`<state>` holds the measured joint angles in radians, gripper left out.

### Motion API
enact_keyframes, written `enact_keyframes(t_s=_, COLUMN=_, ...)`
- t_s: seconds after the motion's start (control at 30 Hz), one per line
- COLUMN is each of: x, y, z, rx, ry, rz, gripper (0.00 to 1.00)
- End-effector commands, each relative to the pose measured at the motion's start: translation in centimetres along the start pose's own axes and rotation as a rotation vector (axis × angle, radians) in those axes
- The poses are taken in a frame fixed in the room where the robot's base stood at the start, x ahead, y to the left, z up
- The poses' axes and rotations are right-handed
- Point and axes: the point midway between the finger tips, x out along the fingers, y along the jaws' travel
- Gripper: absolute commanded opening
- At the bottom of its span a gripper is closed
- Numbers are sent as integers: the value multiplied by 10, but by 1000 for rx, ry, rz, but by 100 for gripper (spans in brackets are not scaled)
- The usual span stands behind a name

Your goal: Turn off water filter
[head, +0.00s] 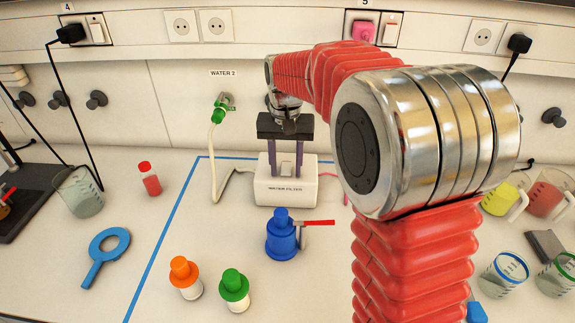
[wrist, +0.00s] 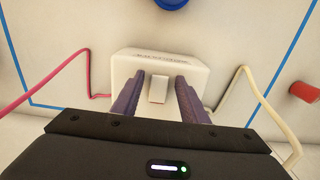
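The water filter (head: 286,188) is a white box with a "WATER FILTER" label on its front, standing on the bench inside the blue tape line. It also shows in the wrist view (wrist: 125,66), with a small pale raised switch (wrist: 158,89) on its top. My gripper (head: 285,174) points down at the box with its two purple fingers apart. In the wrist view the gripper (wrist: 158,80) has one finger on each side of the switch and nothing held. I cannot tell whether the fingertips touch the box. The switch is not visible in the head view.
Orange-capped (head: 187,283) and green-capped (head: 234,293) bottles stand nearer. A pale hose (head: 212,150) runs from the green wall valve (head: 222,103) to the filter. Beakers stand at the right.

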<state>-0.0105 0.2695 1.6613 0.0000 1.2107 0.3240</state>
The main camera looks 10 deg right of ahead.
Motion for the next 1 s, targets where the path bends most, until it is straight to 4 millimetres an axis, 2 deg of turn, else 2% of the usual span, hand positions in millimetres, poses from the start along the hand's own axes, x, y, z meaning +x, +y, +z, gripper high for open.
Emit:
enact_keyframes(t_s=0.07, x=0, y=0, z=0, rx=0, ry=0, rz=0, gripper=34)
enact_keyframes(t_s=0.53, x=0, y=0, z=0, rx=0, ry=0, rz=0, gripper=1)
enact_keyframes(t_s=0.77, x=0, y=0, z=-2, rx=1, ry=-24, rz=1, gripper=1)
enact_keyframes(t_s=1.0, x=-1, y=1, z=-6, rx=2, ry=-123, rz=1, gripper=1)
